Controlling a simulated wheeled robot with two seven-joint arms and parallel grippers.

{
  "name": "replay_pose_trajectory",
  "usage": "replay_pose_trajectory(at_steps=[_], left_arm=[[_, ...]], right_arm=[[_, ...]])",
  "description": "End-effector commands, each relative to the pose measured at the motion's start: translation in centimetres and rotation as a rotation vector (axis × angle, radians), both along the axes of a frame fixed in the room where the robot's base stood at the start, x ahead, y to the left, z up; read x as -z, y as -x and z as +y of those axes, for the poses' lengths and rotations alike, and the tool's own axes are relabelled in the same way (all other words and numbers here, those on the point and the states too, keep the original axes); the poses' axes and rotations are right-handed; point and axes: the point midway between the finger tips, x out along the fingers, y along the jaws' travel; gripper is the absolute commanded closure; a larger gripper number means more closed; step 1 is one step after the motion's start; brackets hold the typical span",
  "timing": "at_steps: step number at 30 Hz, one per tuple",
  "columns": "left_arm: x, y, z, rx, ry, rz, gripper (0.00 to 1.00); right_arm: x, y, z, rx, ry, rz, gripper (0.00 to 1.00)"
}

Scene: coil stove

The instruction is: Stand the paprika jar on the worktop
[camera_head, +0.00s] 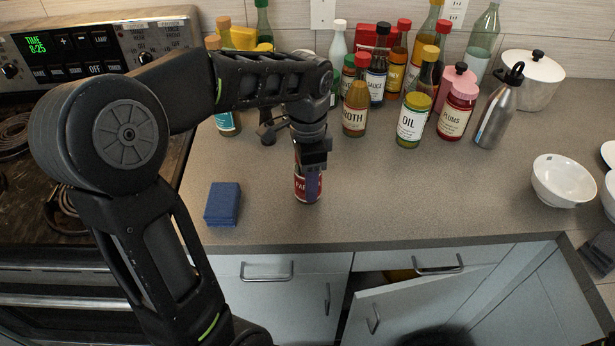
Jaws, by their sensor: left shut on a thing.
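The paprika jar (301,192) is a small jar with a red label, on which only the letters "PA" can be read. It is upright on or just above the worktop (390,205), near the front edge; I cannot tell whether its base touches. My left gripper (309,180) comes down on it from above and is shut on it. The fingers and the wrist hide the jar's top and right side. My right gripper is not in view.
A blue sponge (223,203) lies left of the jar. Several bottles and jars, among them an oil jar (412,122) and a plums jar (456,112), stand behind. A steel bottle (497,112) and white bowl (562,181) are right. A cabinet door (410,308) below hangs open.

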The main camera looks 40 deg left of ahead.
Motion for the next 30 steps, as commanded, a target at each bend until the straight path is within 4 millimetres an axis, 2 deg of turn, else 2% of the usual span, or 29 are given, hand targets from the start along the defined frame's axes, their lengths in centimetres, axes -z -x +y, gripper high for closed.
replay_pose_trajectory(at_steps=[7, 8, 15, 23, 30], left_arm=[[0.4, 0.0, 0.0, 0.0, 0.0, -0.001, 1.0], [0.3, 0.0, 0.0, 0.0, 0.0, 0.0, 0.48], [0.3, 0.0, 0.0, 0.0, 0.0, 0.0, 0.29], [0.2, 0.0, 0.0, 0.0, 0.0, 0.0, 0.29], [-1.6, -0.1, 0.1, 0.0, -0.001, -0.005, 0.29]], right_arm=[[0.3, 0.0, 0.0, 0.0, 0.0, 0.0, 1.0], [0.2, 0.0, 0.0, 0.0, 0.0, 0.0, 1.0], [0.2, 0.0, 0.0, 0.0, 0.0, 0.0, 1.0], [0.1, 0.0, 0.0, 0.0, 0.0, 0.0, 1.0], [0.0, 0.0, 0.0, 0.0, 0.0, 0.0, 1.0]])
